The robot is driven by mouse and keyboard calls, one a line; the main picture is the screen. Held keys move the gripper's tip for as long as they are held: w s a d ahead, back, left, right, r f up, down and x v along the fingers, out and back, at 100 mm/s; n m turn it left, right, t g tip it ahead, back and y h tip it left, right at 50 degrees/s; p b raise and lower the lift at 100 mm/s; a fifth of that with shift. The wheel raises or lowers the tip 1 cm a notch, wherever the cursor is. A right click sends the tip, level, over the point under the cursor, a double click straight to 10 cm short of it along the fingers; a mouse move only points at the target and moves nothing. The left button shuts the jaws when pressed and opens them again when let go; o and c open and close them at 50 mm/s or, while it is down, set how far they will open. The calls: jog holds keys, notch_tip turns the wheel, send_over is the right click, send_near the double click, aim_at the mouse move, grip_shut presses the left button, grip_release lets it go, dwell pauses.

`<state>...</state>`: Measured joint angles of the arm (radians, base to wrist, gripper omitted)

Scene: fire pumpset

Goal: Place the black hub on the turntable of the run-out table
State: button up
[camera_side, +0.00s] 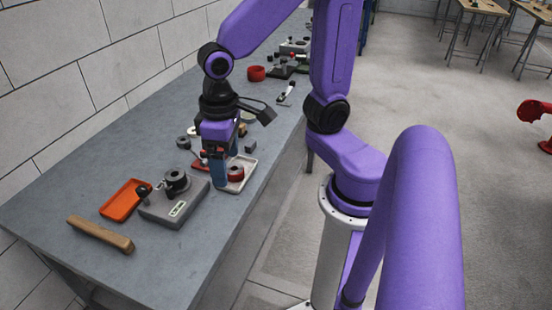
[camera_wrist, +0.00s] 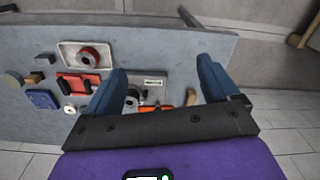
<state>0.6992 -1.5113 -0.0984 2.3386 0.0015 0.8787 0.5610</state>
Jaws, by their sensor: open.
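The run-out table (camera_side: 168,211) is a grey box with a small label on its front, standing on the bench in the side view. A dark ring-shaped piece with a hole, which looks like the black hub (camera_side: 177,178), sits on the round turntable on top of it. In the wrist view the run-out table (camera_wrist: 154,83) shows between my fingers, with the dark round piece partly hidden by the left finger. My gripper (camera_side: 219,183) has blue fingers pointing down, to the right of the run-out table. In the wrist view my gripper (camera_wrist: 160,68) is open with nothing between the fingertips.
A white tray (camera_side: 247,178) holding a red ring (camera_side: 236,173) stands close to the right of my gripper. An orange tray (camera_side: 123,201) and a wooden bar (camera_side: 100,234) lie to the left. A red fixture (camera_wrist: 78,84) shows in the wrist view. The bench front is clear.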

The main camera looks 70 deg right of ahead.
jog(key=s+d+n, duration=0.2)
jog(key=s+n, duration=0.7)
jog(key=shift+s+d+r+n, duration=0.2)
jog(key=shift+s+d+n, duration=0.15)
jog(key=shift+n, duration=0.05)
dwell(0.6)
